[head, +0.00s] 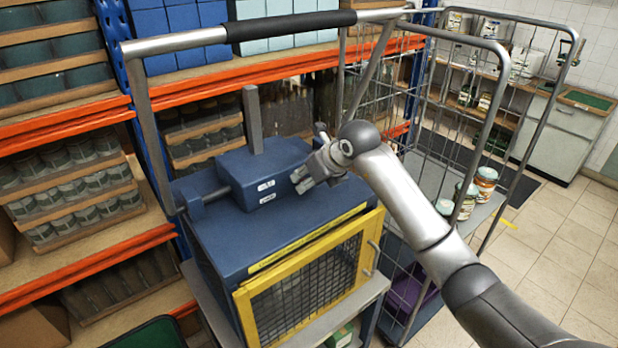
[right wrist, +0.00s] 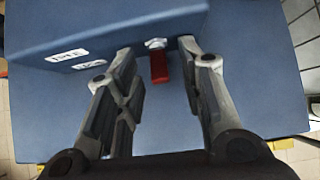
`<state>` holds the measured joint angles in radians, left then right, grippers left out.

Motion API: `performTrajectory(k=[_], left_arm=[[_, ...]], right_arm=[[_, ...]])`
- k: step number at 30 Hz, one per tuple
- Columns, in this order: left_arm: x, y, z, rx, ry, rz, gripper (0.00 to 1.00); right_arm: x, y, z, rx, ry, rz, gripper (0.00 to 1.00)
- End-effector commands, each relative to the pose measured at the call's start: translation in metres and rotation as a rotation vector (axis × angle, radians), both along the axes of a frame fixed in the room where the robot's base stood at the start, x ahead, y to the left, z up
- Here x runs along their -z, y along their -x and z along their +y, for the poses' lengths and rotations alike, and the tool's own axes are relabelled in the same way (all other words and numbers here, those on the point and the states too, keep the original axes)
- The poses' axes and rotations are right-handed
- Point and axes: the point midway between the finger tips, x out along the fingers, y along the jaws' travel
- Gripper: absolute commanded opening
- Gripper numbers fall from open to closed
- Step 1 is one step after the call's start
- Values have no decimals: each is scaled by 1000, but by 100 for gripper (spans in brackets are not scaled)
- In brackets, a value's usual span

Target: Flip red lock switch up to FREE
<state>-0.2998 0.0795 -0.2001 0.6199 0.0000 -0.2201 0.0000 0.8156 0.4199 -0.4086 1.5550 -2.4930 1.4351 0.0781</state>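The red lock switch (right wrist: 159,68) shows in the right wrist view as a short red lever hanging from a pale metal pivot on the face of a blue box (right wrist: 110,28). It points down in that picture. Two white labels (right wrist: 68,55) sit to its left, too blurred to read surely. My right gripper (right wrist: 158,75) is open, with one finger on each side of the lever and visible gaps between. In the head view my right gripper (head: 303,182) is at the right end of the blue box (head: 232,170), and the switch cannot be made out there. My left gripper is out of view.
The box sits on a blue cabinet (head: 222,240) with a yellow mesh door (head: 243,312). A grey upright post (head: 252,120) and a trolley push bar (head: 190,40) stand close by. A wire cage trolley (head: 485,197) with jars is at right, orange-beamed shelves (head: 50,125) at left.

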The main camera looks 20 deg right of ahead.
Motion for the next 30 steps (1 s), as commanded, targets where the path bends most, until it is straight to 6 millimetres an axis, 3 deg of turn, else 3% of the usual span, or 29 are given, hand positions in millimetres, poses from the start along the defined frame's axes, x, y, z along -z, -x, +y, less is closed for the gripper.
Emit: performTrajectory(k=[10, 21, 30], left_arm=[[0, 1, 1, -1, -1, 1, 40], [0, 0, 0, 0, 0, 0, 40], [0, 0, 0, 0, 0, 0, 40]], right_arm=[[-9, 7, -4, 1, 1, -3, 36], [-66, 53, -20, 0, 2, -5, 36], [-89, 73, -27, 1, 0, -1, 36]])
